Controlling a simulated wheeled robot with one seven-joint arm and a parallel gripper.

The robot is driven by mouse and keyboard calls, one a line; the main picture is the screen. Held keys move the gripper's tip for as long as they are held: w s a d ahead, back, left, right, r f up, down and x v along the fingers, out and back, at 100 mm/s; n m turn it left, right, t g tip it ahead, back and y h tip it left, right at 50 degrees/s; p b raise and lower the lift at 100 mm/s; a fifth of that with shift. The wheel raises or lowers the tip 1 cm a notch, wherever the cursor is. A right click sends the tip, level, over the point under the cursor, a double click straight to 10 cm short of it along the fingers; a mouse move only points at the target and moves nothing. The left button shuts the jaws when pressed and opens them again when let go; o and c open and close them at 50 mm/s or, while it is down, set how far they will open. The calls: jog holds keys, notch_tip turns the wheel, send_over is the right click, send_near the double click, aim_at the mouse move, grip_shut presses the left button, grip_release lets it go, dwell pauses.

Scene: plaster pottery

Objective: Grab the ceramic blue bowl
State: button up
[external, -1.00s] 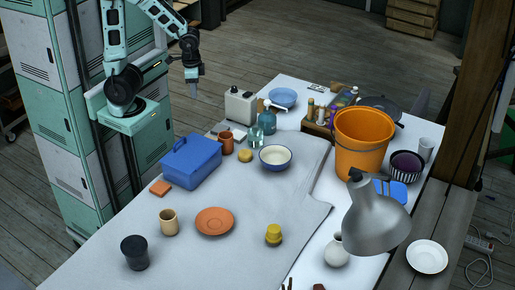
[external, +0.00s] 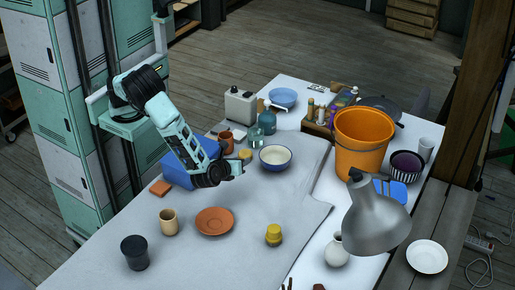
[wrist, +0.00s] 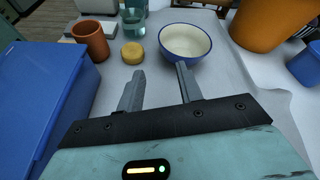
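The blue ceramic bowl (external: 275,157) has a cream inside and a blue outside and rim, and it stands upright on the cloth-covered table. It also shows in the wrist view (wrist: 186,42), just beyond the right fingertip. My gripper (wrist: 157,82) is open, its two fingers apart with nothing between them. In the external view my gripper (external: 238,169) is low over the table, to the left of the bowl and a little nearer the camera. I cannot tell whether the right finger touches the bowl; a gap seems to remain.
A yellow sponge (wrist: 132,53) and a terracotta cup (wrist: 91,41) stand left of the bowl. The blue toolbox (wrist: 50,95) is close on the left. An orange bucket (external: 362,140) stands right. A plain light-blue bowl (external: 283,97) is farther back. The cloth between bowl and bucket is clear.

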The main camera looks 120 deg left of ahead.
jog(key=p, duration=0.2)
send_near(265, 150)
jog(key=shift+w+a+f+m, duration=0.1)
jog(key=shift+a+f+m, duration=0.05)
jog(key=shift+a+f, duration=0.35)
jog(key=shift+a+f+m, duration=0.15)
jog(key=shift+a+f, duration=0.1)
jog(key=shift+a, duration=0.35)
jog(key=shift+r+p+x, duration=0.2)
jog(key=shift+p+x, duration=0.45)
jog(key=shift+x, duration=1.95)
jog(key=shift+a, duration=0.1)
grip_shut()
